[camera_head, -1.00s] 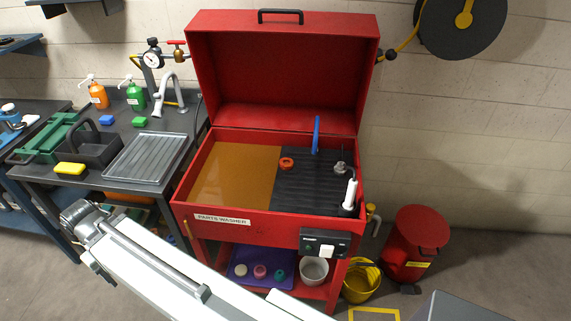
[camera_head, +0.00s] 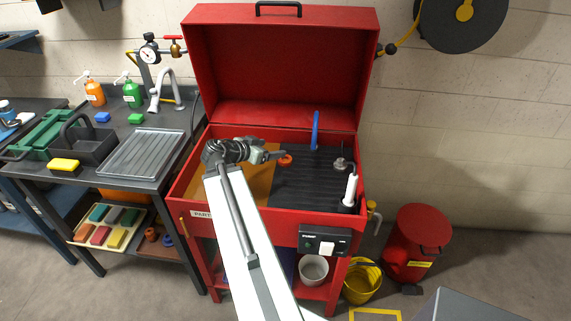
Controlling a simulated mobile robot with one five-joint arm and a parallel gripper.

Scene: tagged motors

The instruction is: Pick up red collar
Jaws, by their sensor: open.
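A small orange-red ring, the red collar (camera_head: 286,161), lies at the left edge of the black ribbed shelf (camera_head: 310,185) inside the open red parts washer (camera_head: 190,187). My gripper (camera_head: 278,156) is open and reaches in from the left, over the washer basin. Its fingertips are right by the collar's left side. I cannot tell whether they touch it. My arm hides much of the amber basin floor and most of the washer's label.
A blue upright wand (camera_head: 315,130), a grey metal part (camera_head: 342,163) and a white bottle-like brush (camera_head: 351,190) stand on the shelf's right half. The raised lid (camera_head: 280,70) is behind. A bench (camera_head: 95,175) with a grey tray is at left.

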